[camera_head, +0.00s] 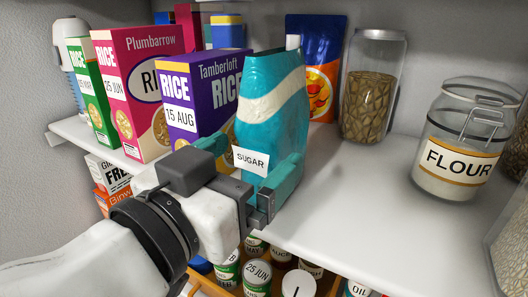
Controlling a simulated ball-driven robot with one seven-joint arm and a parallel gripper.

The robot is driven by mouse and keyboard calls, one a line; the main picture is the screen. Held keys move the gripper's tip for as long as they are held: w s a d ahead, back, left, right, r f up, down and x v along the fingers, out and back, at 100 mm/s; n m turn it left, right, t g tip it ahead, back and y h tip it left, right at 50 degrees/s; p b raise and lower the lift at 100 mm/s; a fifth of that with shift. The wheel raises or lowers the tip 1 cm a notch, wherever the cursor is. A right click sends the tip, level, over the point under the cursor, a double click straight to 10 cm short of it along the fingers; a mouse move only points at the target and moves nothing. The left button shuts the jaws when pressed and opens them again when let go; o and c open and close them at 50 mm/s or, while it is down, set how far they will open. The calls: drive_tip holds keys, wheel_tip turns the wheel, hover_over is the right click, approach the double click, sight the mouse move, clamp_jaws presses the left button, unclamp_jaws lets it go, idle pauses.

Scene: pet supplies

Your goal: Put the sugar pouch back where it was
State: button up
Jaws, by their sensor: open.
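The sugar pouch (268,115) is teal with a cream wavy band and a white SUGAR label. It stands roughly upright near the front edge of the white shelf (345,210), just right of the purple rice box (204,98). My gripper (250,155) reaches in from the lower left, with its teal fingers on either side of the pouch's lower part. The jaws are open. I cannot tell whether either finger touches the pouch. The pouch's base is partly hidden by my gripper.
A pink rice box (130,75) and a green rice box (92,95) stand left. Behind are a blue-orange pouch (318,65) and a tall glass jar (371,95). A flour jar (458,150) stands right. The shelf's front middle is clear. Tins (257,273) sit below.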

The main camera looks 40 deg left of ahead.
drive_tip(key=b+v, duration=0.1)
drive_tip(key=v, duration=0.6)
